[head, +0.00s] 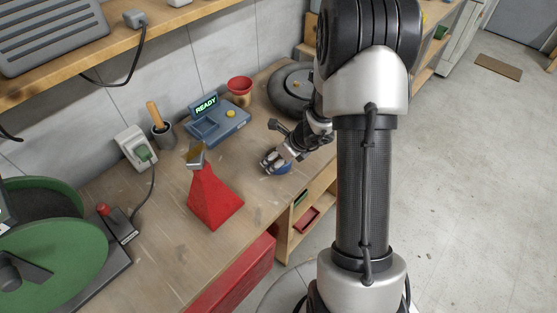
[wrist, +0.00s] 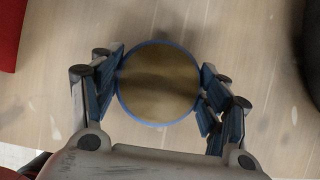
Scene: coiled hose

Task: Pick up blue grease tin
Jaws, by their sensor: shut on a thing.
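The blue grease tin (wrist: 158,83) is round, with a blue rim and a brownish, dull gold top. In the wrist view it sits between the two fingers of my gripper (wrist: 160,85), which are shut on its left and right sides. In the head view my gripper (head: 273,164) is over the right part of the workbench, and a little of the blue tin (head: 284,169) shows beside the fingers. The rest of the tin is hidden by the gripper there. I cannot tell whether the tin touches the bench top.
On the workbench (head: 165,240), a red pyramid-shaped thing (head: 213,200) stands left of my gripper. Bare bench lies around the gripper.

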